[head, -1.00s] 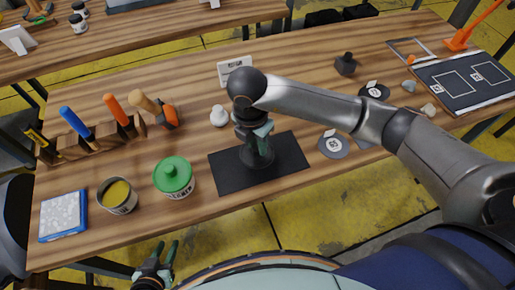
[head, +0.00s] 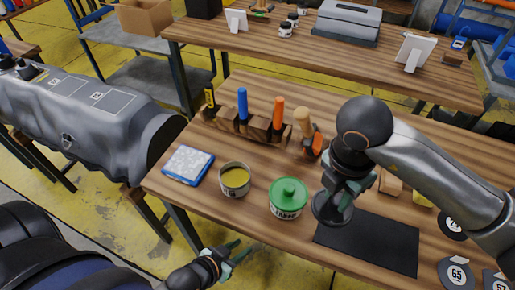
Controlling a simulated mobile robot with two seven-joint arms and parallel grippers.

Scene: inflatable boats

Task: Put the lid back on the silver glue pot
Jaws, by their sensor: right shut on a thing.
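The silver glue pot (head: 234,184) is an open metal tin with yellow glue inside, standing at the front left of the workbench. My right gripper (head: 343,190) is shut on a dark grey round lid (head: 324,209). The lid looks tilted and shows by the left back corner of the black mat (head: 375,248); I cannot tell its height above the bench. The gripper partly hides it. A pot with a green lid (head: 288,196) stands between the glue pot and the held lid. My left gripper (head: 236,254) is open and empty, off the bench's front edge.
A wooden tool rack (head: 243,130) with several coloured handles stands behind the pots. A blue-edged pad (head: 188,165) lies left of the glue pot. Numbered dark discs (head: 457,272) lie at the right. A grey inflatable boat (head: 95,110) is at the left.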

